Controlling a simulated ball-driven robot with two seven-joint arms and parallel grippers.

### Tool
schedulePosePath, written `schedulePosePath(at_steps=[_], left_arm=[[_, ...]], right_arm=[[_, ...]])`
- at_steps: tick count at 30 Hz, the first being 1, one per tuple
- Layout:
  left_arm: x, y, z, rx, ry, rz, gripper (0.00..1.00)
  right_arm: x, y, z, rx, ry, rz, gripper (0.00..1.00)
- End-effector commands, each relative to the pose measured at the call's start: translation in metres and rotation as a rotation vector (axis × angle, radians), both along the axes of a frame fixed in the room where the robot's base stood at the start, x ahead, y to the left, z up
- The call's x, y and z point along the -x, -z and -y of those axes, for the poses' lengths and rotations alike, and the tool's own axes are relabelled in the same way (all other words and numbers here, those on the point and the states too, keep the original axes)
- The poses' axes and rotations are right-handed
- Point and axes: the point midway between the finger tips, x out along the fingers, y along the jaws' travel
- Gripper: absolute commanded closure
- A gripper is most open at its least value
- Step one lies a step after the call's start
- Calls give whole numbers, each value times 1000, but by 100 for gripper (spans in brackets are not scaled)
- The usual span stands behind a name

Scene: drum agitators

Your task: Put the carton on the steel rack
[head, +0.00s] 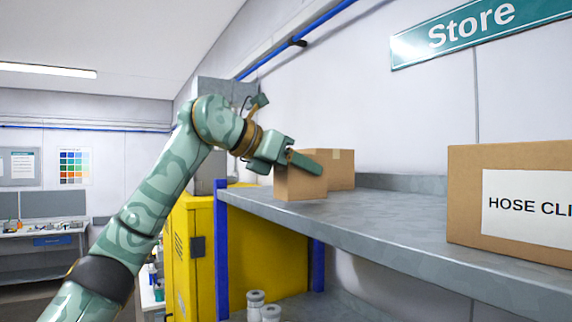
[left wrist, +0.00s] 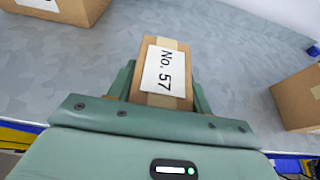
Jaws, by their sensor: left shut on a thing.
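The carton (head: 301,184) is a small brown box at the left end of the steel rack's (head: 385,220) grey shelf. My right gripper is out of view.
Another brown box (head: 340,167) stands just behind the carton. A large "HOSE CLI…" box (head: 464,205) stands at the right; the shelf between is clear. A blue post (head: 221,250) and yellow cabinet (head: 187,245) are at the rack's left end.

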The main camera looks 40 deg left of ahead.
Motion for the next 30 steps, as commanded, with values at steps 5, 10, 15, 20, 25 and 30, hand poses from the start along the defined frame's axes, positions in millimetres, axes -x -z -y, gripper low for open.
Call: schedulePosePath(at_steps=[5, 10, 15, 20, 25, 30], left_arm=[[-16, -1, 7, -1, 0, 0, 77], [-29, 0, 12, 0, 1, 0, 77], [-32, 6, 13, -1, -1, 1, 77], [-32, 10, 13, 0, -1, 1, 77], [-32, 10, 13, 0, 0, 1, 77], [-32, 10, 13, 0, 0, 1, 25]], right_arm=[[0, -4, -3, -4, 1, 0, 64], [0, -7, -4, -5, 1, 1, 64], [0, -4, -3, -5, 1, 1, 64], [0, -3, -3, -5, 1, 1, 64], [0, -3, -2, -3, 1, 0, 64], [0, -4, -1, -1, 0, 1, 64]])
